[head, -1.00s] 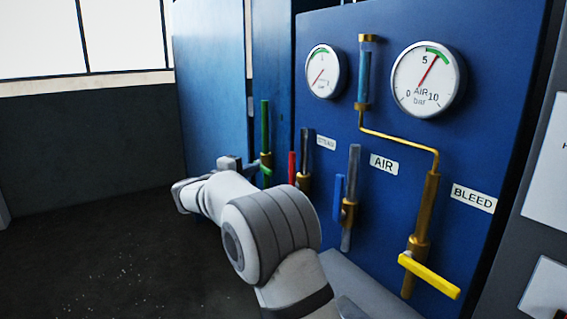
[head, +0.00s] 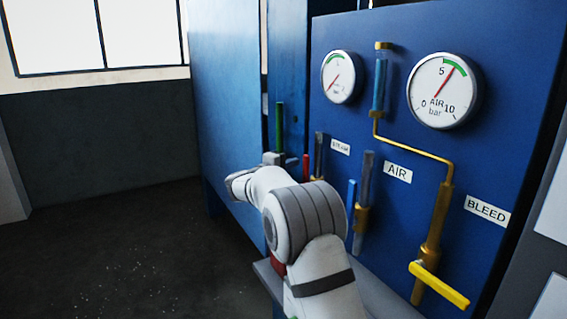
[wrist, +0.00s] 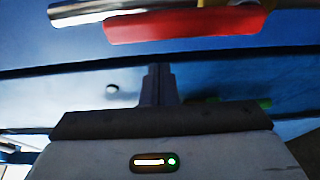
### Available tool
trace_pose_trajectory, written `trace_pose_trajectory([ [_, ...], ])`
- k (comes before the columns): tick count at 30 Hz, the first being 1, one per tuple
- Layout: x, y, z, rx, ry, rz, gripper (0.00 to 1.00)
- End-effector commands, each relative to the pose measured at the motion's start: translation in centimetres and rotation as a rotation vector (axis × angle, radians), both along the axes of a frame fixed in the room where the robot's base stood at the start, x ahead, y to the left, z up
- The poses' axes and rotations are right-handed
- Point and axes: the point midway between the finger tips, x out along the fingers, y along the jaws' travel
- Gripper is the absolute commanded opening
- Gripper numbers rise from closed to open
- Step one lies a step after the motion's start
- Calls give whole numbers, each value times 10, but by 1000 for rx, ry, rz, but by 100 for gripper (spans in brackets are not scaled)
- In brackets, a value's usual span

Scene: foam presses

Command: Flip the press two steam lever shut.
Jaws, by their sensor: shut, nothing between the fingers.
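The steam lever, a red handle (head: 306,160), stands upright beside its pipe (head: 319,150), just left of the STEAM label (head: 340,148). My forearm hides its lower part. In the wrist view the red handle (wrist: 185,24) lies along the top, roughly parallel to the silver and brass pipe. My gripper (wrist: 158,72) is shut and empty, its dark fingertips a little below the red handle in that picture, apart from it. In the head view my gripper (head: 272,159) is small and partly seen, just left of the red handle and over the lower part of the green lever.
The green lever (head: 280,122) stands to the left; it also shows in the wrist view (wrist: 264,103). A blue air lever (head: 352,195) and a yellow bleed lever (head: 438,285) are to the right. Two gauges (head: 443,90) sit above. Open floor (head: 110,250) lies left.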

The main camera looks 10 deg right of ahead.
Motion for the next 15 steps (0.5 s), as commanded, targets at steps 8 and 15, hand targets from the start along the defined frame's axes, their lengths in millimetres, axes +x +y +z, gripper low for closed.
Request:
trace_pose_trajectory([
  [8, -22, -10, 1, 1, -1, -1, 0],
  [15, -25, -11, 0, 1, -1, -2, 0],
])
